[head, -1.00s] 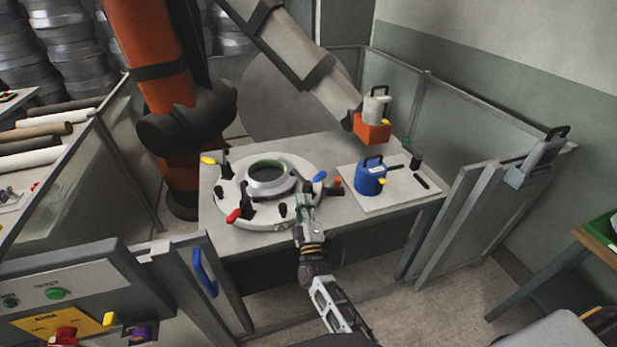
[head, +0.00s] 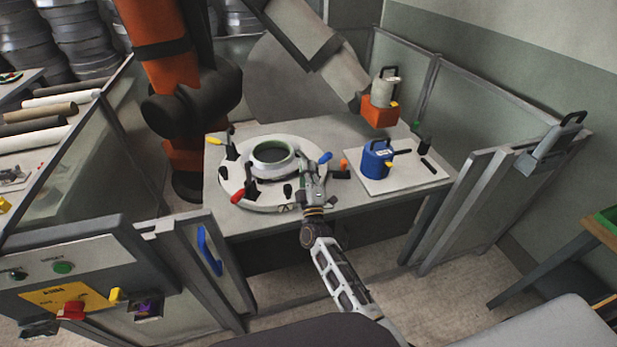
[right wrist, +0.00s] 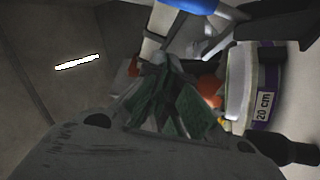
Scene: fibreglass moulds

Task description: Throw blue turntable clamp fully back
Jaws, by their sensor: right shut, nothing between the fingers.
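The white round turntable (head: 232,185) lies on the grey table with a ring-shaped mould (head: 255,165) at its centre. Toggle clamps with yellow, red and blue handles stand around its rim. The blue clamp handle (head: 325,158) is at the right side, tilted up and outward. It also shows at the top of the right wrist view (right wrist: 195,5). My right gripper (head: 311,172) is shut and empty, just left of and in front of the blue handle; contact cannot be told. In the right wrist view its fingers (right wrist: 170,105) are together, below the blue handle. My left gripper is out of view.
A blue pot (head: 376,162) stands on a white board (head: 412,180) right of the turntable. An orange-based tool (head: 379,112) hangs from the large robot arm above. Glass fence panels (head: 480,110) and a blue-handled gate (head: 208,250) surround the table.

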